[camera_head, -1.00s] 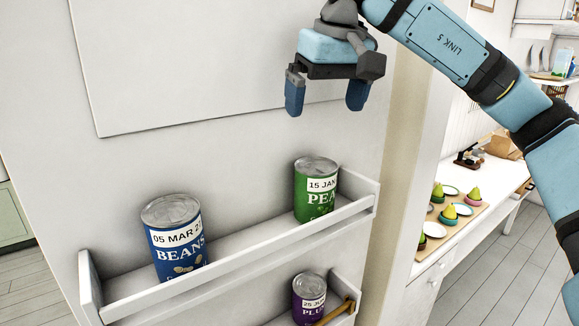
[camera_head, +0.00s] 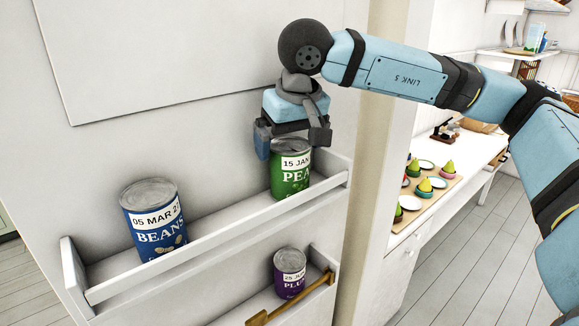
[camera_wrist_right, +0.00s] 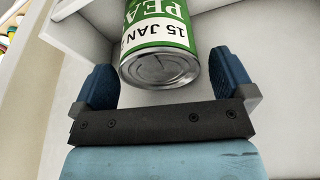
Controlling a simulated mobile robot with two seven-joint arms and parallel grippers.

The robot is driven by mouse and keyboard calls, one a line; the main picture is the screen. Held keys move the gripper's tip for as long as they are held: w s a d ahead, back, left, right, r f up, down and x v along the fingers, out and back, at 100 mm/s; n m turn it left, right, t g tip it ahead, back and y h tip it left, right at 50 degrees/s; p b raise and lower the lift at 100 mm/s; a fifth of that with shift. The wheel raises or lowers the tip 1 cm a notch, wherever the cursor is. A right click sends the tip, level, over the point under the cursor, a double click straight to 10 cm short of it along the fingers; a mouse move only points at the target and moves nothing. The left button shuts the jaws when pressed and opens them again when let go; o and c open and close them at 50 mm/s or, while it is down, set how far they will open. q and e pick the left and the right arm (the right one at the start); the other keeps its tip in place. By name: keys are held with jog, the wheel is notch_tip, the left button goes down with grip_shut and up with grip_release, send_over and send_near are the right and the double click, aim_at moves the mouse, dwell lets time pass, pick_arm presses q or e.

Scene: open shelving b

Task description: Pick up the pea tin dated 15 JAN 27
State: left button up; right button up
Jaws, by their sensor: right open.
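The green pea tin (camera_head: 290,176) stands upright at the right end of the upper shelf, its white label reading "15 JAN" with the rest cut off. It also shows in the right wrist view (camera_wrist_right: 158,38), where its lid lies between the two blue fingers. My right gripper (camera_head: 286,148) is open, pointing down at the top of the tin, with its fingers on either side and a visible gap in the wrist view. My left gripper is not in view.
A blue beans tin (camera_head: 155,222) marked "05 MAR 2" stands left on the same shelf (camera_head: 222,226), which has a front rail. A purple plum tin (camera_head: 289,275) stands on the shelf below, near a wooden-handled tool (camera_head: 290,299). A counter (camera_head: 411,219) with pears lies to the right.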

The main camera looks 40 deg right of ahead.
jog(key=shift+w+f, duration=0.15)
jog(key=shift+f, duration=0.4)
jog(key=c, duration=1.2)
jog(key=shift+r, duration=0.1)
